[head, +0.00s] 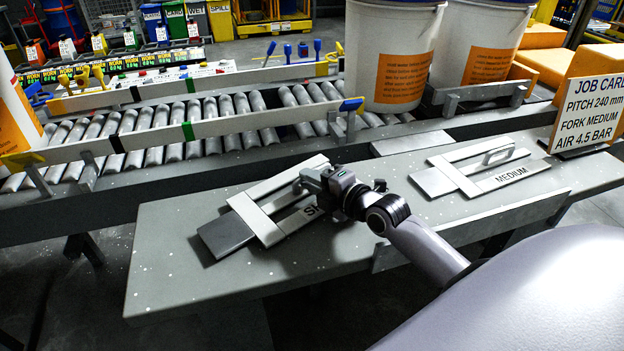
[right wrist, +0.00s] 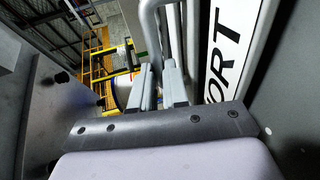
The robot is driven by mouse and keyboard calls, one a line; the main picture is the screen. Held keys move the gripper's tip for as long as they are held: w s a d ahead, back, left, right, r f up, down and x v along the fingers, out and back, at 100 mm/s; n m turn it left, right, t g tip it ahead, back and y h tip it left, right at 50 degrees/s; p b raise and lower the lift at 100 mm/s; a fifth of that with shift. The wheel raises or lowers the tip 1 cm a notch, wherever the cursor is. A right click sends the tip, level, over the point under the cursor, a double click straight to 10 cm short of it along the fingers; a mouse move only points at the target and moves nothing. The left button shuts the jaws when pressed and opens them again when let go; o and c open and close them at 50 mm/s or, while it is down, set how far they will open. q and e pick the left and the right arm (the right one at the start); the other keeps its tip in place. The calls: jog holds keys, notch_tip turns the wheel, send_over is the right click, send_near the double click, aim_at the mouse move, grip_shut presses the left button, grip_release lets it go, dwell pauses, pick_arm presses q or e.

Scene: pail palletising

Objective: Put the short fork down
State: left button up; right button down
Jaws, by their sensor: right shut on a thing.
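The short fork (head: 262,224) is a pale metal frame with two bars and a dark grey plate at its left end. It is low over the left part of the grey table (head: 165,265); I cannot tell whether it touches the top. My right gripper (head: 314,181) is shut on its handle and hides part of the "SHORT" label. In the right wrist view, the fork's handle (right wrist: 149,30) runs between the fingers (right wrist: 162,88), beside a white label ending in "ORT" (right wrist: 232,45). My left gripper is not in view.
The medium fork (head: 480,172) lies on the table at right. A job card (head: 592,110) reads "FORK MEDIUM". Behind the table runs a roller conveyor (head: 215,115) with white pails (head: 392,45) at its right. The table's front left is clear.

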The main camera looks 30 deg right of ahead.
jog(key=shift+f+b, duration=0.25)
jog(key=shift+b, duration=0.1)
jog(key=c, duration=1.1)
grip_release()
jog(key=shift+o, duration=0.2)
jog(key=shift+f, duration=0.3)
jog(key=shift+v, duration=3.1)
jog(key=shift+s+r, duration=0.4)
jog(key=shift+s, duration=0.05)
